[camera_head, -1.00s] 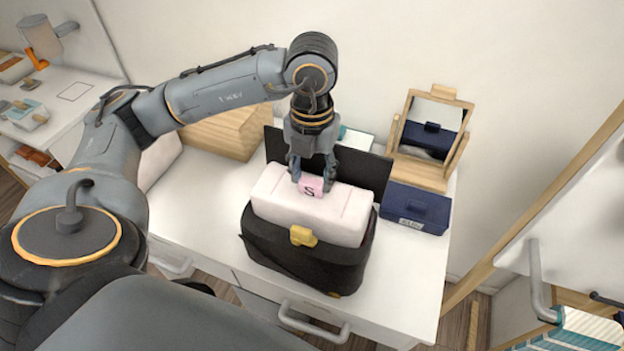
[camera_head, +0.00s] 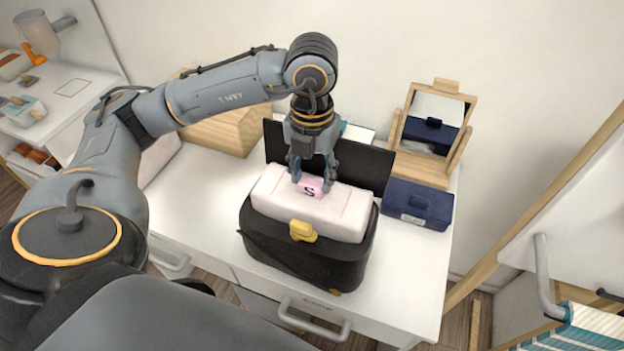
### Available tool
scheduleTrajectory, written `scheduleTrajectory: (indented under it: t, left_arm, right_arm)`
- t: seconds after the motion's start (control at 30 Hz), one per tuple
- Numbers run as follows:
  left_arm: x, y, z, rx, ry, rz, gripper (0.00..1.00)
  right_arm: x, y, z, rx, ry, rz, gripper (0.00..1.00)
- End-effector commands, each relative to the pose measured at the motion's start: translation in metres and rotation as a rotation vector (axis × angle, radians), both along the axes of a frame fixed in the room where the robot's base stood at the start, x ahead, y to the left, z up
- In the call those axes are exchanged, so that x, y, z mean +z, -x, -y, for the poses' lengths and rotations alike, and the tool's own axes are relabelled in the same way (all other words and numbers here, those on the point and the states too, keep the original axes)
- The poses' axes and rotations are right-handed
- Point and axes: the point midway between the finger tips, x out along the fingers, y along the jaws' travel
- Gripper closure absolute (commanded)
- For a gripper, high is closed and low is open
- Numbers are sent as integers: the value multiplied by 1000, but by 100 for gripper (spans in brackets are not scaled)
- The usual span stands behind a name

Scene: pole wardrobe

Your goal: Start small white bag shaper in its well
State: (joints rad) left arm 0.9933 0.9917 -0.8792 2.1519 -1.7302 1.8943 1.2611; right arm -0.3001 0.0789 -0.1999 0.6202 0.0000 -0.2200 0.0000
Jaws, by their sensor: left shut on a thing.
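The small white bag shaper (camera_head: 285,205) is a pale padded block with a pink tab (camera_head: 310,186) marked "S" on top. It sits at the mouth of a black bag (camera_head: 295,258) with a yellow clasp (camera_head: 302,231), its lower part hidden inside and its upper part above the front rim. The bag's dark flap (camera_head: 372,168) stands up behind it. My left gripper (camera_head: 311,188) points down from above and is shut on the pink tab. My right gripper is not in view.
The bag stands on a white dresser top (camera_head: 400,285). To its right is a dark blue box (camera_head: 416,204), with a wooden-framed mirror (camera_head: 432,125) behind. A wooden box (camera_head: 225,130) stands at the back left. Bare top lies left and front right.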

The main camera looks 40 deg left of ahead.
Motion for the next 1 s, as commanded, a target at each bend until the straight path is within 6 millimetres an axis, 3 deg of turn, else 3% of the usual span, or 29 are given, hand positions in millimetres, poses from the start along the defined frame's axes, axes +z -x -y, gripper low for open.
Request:
scheduleTrajectory:
  t: [1.0]
  left_arm:
    - [-18,0,0,0,0,0,100]
  right_arm:
    - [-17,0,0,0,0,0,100]
